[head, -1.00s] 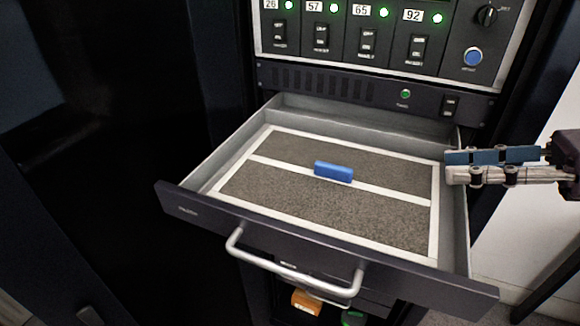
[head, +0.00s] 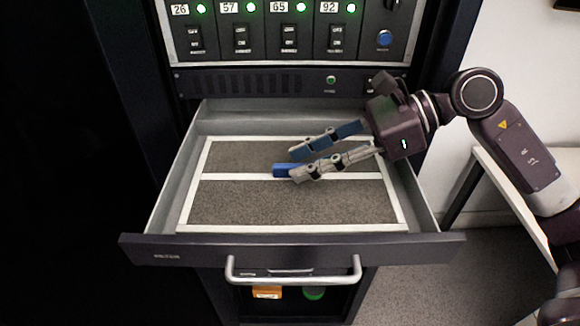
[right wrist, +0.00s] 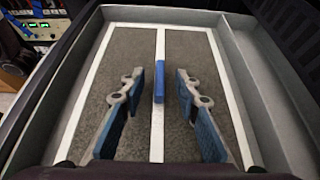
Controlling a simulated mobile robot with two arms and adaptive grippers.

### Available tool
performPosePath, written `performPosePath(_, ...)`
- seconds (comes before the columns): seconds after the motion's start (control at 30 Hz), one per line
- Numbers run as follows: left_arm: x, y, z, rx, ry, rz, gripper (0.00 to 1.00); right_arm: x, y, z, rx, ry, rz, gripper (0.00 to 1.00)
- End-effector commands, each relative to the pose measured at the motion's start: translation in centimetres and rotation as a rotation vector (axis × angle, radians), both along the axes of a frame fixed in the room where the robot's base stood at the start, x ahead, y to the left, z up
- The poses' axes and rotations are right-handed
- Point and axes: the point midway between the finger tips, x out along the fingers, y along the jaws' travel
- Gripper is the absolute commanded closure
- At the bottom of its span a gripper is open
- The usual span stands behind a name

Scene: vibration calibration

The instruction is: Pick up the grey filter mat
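The grey filter mat (head: 250,205) lies flat in the open drawer, in a white frame with a white middle bar. A blue grip tab (head: 284,170) stands on the middle bar; it also shows in the right wrist view (right wrist: 159,82). My right gripper (head: 294,164) is open above the mat, its blue-padded fingers reaching in from the right. In the right wrist view the tab is between the two fingers (right wrist: 158,85), with a gap on each side. In the head view the near finger hides part of the tab. My left gripper is not in view.
The drawer (head: 290,247) is pulled out, with grey side walls around the mat and a silver handle (head: 292,280) in front. Above it is a panel with numbered switches (head: 288,38) and green lights. A white table (head: 520,185) stands at the right.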

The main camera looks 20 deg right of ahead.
Motion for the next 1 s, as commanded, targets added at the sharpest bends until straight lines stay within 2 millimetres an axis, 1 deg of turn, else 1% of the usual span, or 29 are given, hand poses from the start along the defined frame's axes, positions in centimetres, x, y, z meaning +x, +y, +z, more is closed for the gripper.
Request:
performPosePath(0.03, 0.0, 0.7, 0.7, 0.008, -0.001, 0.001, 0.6, 0.1, 0.7, -0.1, 0.001, 0.004, 0.003, 0.7)
performPosePath(0.13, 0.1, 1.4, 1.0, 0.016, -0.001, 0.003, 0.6, 0.3, 1.3, -0.6, 0.001, 0.003, 0.003, 0.7)
performPosePath(0.37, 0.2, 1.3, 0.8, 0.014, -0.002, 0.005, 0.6, 0.3, 1.4, -0.9, -0.001, 0.001, 0.002, 0.7)
performPosePath(0.4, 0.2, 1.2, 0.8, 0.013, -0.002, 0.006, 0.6, 0.3, 1.4, -0.9, -0.001, 0.001, 0.002, 0.71)
performPosePath(0.67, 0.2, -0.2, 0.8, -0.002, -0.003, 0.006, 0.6, 0.3, 1.4, -0.9, -0.001, 0.001, 0.002, 1.0)
performPosePath(1.0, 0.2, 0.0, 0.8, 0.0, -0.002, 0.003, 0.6, 0.4, 1.4, -0.8, 0.0, 0.0, 0.001, 1.0)
